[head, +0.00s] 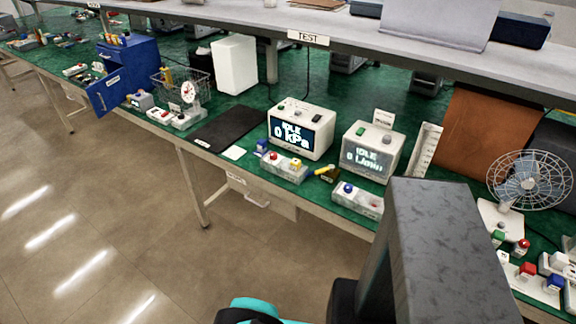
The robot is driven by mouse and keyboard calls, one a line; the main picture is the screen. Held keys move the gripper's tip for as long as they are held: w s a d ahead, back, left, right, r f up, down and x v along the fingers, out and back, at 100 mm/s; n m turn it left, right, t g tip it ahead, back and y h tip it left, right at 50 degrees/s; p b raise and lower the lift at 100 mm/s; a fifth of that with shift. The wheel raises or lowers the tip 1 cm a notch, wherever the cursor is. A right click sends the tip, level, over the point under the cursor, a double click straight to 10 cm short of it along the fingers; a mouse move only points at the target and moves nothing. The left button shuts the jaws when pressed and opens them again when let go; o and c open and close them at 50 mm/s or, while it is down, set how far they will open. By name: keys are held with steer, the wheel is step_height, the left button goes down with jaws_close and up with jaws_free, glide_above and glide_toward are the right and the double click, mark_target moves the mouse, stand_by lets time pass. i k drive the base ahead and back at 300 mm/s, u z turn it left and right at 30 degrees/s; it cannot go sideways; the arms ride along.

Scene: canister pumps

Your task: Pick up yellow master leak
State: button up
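A small yellow piece (322,169) lies on the green bench top in front of the two white test units, beside a small dark brass-coloured block. A yellow-topped block (295,164) sits on a grey holder (285,174) just to its left, along with a red-topped piece. I cannot tell for sure from this distance which one is the yellow master leak.
Two white units (301,128) (371,151) with displays stand behind the holder. A second grey holder (357,199) carries a blue-topped piece. A black mat (228,128), wire basket (185,92) and blue cabinet (128,65) are left; a fan (528,182) is right. Floor in front is clear.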

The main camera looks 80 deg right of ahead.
mark_target(294, 164)
steer(key=z, duration=0.65)
steer(key=k, duration=1.4)
steer(key=u, duration=0.3)
steer(key=i, duration=1)
